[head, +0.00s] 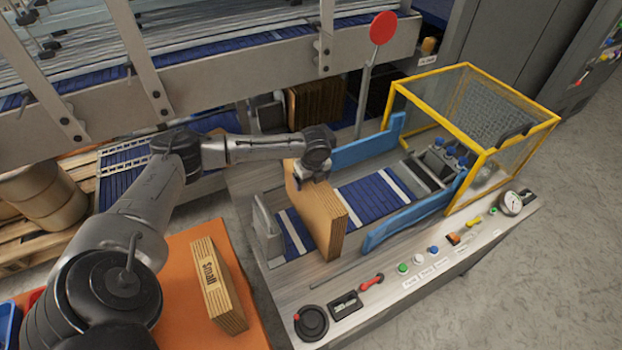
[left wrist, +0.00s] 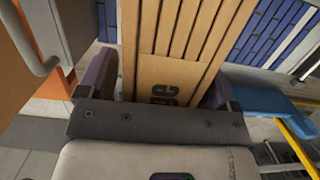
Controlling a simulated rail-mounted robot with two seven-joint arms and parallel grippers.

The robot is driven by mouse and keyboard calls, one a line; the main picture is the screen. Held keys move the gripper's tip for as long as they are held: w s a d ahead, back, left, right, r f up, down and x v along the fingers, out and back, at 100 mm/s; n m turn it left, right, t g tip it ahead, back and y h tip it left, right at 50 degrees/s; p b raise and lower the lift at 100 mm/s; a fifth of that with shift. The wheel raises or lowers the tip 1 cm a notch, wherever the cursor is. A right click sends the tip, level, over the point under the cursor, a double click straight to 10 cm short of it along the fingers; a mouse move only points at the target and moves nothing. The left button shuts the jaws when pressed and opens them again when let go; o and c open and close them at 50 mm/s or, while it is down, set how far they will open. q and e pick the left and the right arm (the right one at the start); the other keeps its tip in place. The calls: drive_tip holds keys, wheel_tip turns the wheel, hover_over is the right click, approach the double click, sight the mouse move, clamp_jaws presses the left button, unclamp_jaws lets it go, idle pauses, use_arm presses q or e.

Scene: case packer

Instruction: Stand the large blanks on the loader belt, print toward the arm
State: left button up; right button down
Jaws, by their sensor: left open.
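A stack of brown cardboard blanks (head: 322,215) stands upright across the blue loader belt (head: 372,199). In the left wrist view the stack (left wrist: 185,35) shows its layered edges and a dark print mark close to the gripper, only partly visible. My left gripper (head: 313,168) is at the top of this stack in the head view. Its jaws are open, with one finger on each side of the stack; contact cannot be told. Another stack marked "Small" (head: 215,285) stands on the orange table (head: 185,250). My right gripper is not in view.
Blue guide rails (head: 365,150) flank the belt, with a grey upright plate (head: 268,232) at its left end. A yellow-framed guard (head: 470,65) covers the right end. More brown blanks (head: 318,103) stand behind. A red disc on a post (head: 383,28) rises nearby.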

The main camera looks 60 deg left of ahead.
use_arm(q)
drive_tip(key=r, duration=0.3)
drive_tip(key=d+r, duration=0.1)
drive_tip(key=r, duration=0.3)
drive_tip(key=r+p, duration=0.1)
drive_tip(key=r, duration=0.2)
drive_tip(key=shift+d+r, duration=0.15)
drive_tip(key=shift+d, duration=0.1)
drive_tip(key=shift+d+r, duration=0.15)
drive_tip(key=shift+r, duration=0.75)
